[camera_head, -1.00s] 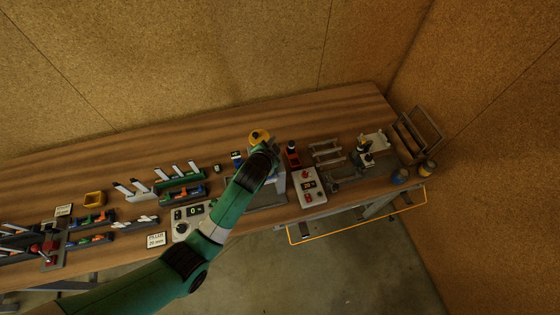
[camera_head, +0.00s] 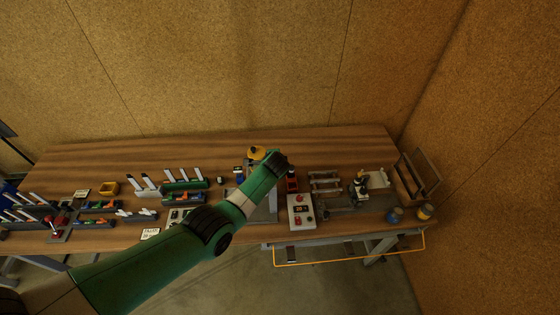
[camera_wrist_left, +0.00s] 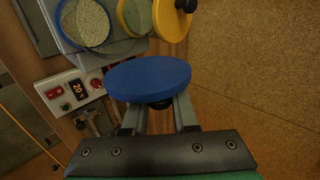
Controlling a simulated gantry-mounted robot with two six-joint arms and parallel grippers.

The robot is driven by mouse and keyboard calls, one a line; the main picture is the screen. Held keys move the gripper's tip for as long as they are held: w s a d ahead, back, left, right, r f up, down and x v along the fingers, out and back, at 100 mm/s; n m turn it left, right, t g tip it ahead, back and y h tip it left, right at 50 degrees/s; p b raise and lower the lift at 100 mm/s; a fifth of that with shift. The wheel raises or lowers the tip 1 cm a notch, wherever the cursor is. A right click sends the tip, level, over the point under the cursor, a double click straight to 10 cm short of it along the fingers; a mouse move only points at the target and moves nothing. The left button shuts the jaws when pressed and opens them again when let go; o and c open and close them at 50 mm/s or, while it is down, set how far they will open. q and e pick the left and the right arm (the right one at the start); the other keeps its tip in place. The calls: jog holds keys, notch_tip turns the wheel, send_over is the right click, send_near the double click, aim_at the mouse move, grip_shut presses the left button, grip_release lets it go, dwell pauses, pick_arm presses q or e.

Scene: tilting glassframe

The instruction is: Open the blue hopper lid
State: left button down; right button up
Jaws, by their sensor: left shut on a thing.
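The round blue lid (camera_wrist_left: 148,80) is in front of my left gripper (camera_wrist_left: 160,108) in the left wrist view. The fingers are shut on its dark knob, which is mostly hidden behind the disc. The lid appears apart from the hoppers. An uncovered round hopper opening (camera_wrist_left: 85,22) shows pale granules inside. Beside it is a yellow lid (camera_wrist_left: 172,18) with a black knob, over a clear-sided hopper. In the head view, the yellow lid (camera_head: 257,153) shows just beyond my left arm's end; the blue lid and left fingertips are hidden there. My right gripper is not in view.
A control box with a red display (camera_head: 301,211) stands right of the hoppers; it also shows in the left wrist view (camera_wrist_left: 72,91). The wood table (camera_head: 130,157) is clear along the back.

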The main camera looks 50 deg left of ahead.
pick_arm(q)
jog(key=shift+f, duration=0.2)
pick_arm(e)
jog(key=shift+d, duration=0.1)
pick_arm(q)
jog(key=c, duration=0.7)
grip_release()
jog(key=shift+a, duration=0.1)
jog(key=shift+r, duration=0.1)
